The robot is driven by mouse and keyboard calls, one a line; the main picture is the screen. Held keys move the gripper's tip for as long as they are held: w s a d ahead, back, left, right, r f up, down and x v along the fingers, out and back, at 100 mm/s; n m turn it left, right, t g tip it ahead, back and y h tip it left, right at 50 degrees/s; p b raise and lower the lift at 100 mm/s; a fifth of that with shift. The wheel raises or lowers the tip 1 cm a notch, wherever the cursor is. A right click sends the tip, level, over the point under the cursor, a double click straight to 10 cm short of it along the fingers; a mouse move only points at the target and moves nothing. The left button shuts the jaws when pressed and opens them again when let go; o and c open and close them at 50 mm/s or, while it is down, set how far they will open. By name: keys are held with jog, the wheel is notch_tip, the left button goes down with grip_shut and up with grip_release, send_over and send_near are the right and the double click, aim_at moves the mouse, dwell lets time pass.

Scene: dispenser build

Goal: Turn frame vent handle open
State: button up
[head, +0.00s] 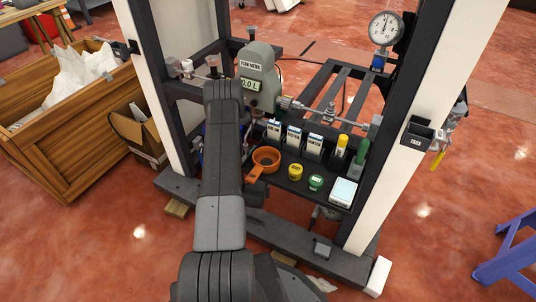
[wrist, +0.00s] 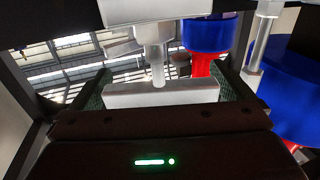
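In the wrist view, the two dark, green-textured fingers of my gripper (wrist: 163,92) stand wide apart. A pale bar (wrist: 160,94) spans the space between them, its ends close to both fingers. I cannot tell whether they touch it or whether it is the vent handle. A metal stem (wrist: 156,62) comes down to the bar. In the head view my arm reaches into the frame (head: 182,130) beside the flow meter (head: 256,70), and my gripper is hidden behind the arm. A yellow-handled valve (head: 440,158) is outside the right post. No vent label is readable.
Blue and red parts (wrist: 208,35) and a larger blue body (wrist: 290,90) stand close on the right. A shelf holds small boxes (head: 293,137), an orange ring (head: 266,158) and coloured caps (head: 295,171). A wooden crate (head: 62,150) stands left. Floor is clear front left.

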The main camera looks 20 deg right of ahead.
jog(key=p+v, duration=0.3)
jog(key=v, duration=1)
jog(key=shift+s+a, duration=0.2)
jog(key=shift+s, duration=0.15)
jog(key=shift+f, duration=0.1)
